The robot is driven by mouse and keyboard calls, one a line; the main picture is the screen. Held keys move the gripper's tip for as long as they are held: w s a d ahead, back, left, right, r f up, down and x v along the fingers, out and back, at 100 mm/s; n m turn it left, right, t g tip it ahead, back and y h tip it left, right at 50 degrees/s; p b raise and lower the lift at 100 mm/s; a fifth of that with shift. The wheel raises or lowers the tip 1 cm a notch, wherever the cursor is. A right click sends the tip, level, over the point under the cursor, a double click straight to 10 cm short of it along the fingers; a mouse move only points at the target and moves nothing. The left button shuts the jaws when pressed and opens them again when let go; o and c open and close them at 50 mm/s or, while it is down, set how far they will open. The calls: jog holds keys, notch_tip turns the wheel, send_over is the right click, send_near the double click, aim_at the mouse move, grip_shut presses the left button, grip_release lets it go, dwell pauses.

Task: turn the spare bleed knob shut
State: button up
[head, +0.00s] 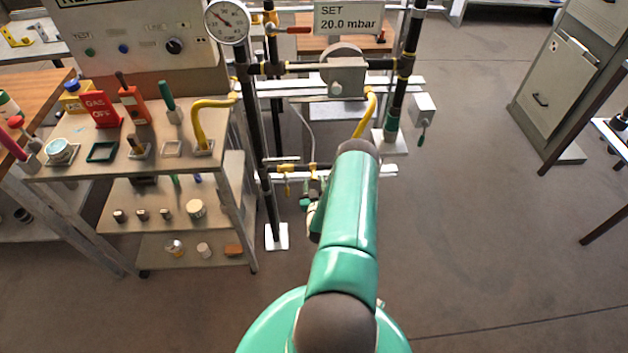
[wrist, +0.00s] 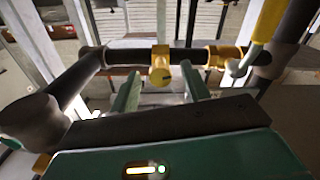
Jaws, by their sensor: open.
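A round yellow knob (wrist: 161,76) with a dark slot hangs from a yellow fitting on a dark horizontal pipe in the wrist view. No label shows which knob is the spare bleed knob; this one lies straight ahead of my gripper. My gripper (wrist: 160,72) is open, with one green finger left and one right of the knob. No contact shows, and how far the fingertips reach in depth is unclear. In the head view the low pipe with yellow fittings (head: 287,176) is partly hidden by my arm.
A yellow-handled lever (wrist: 256,40) stands at the right of the pipe, close to my right finger. Dark pipes flank both sides. In the head view a trolley (head: 120,222) with tools and knobs stands left, and a gauge (head: 227,21) is above.

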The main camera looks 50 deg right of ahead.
jog(key=shift+x, duration=1.05)
jog(key=c, duration=1)
